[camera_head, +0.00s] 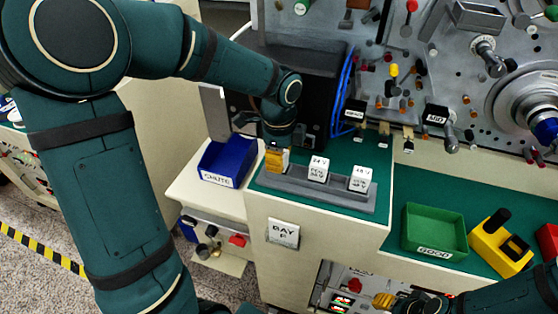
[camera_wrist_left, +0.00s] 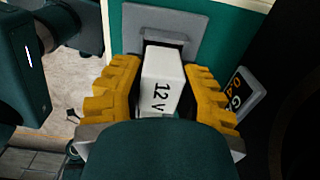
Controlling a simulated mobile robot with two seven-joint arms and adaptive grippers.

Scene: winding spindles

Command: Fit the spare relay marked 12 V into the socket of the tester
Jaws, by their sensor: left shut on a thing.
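The white relay marked 12 V (camera_wrist_left: 162,82) is between the yellow fingers of my left gripper (camera_wrist_left: 160,95) in the left wrist view. In the head view my left gripper (camera_head: 277,160) points down at the left end of a grey rack (camera_head: 318,194), shut on that relay, which its fingers mostly hide. Whether the relay's foot is in the rack I cannot tell. Two other white relays, marked 24 V (camera_head: 318,169) and 48 V (camera_head: 361,179), stand upright in the rack. My right gripper (camera_head: 388,300) is low at the bottom edge, partly cut off. I cannot make out the tester's socket for sure.
A blue bin labelled CHUTE (camera_head: 226,163) is left of the rack. A green tray labelled GOOD (camera_head: 434,230) and a yellow device with a black knob (camera_head: 499,242) stand to the right. A dark housing with blue cables (camera_head: 342,90) and a crowded panel rise behind.

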